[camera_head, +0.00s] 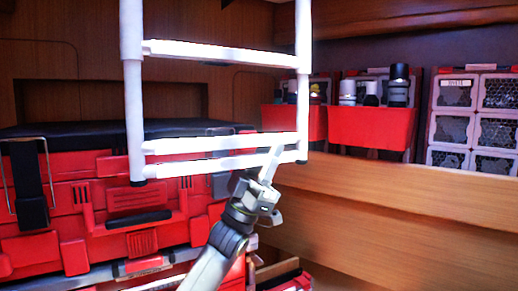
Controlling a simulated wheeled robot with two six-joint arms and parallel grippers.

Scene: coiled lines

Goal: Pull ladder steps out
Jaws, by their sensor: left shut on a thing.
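A white ladder (135,100) hangs in the upper left middle of the head view, with two upright rails and several rungs. Two rungs lie close together at its bottom end, and the lowest rung (200,166) slants slightly. A higher rung (220,54) crosses well above them. My left gripper (268,165) is at the right part of the lowest rung, near the right rail, and is shut on it. Its fingers hide a small part of the rung. The arm reaches up from the bottom. My right gripper is not in view.
Red cases (100,210) with a black top stand behind and below the ladder at left. Red bins (370,127) with bottles sit on a wooden ledge (410,200) at right, beside a rack of grey mesh boxes (475,120). Wooden walls close the back.

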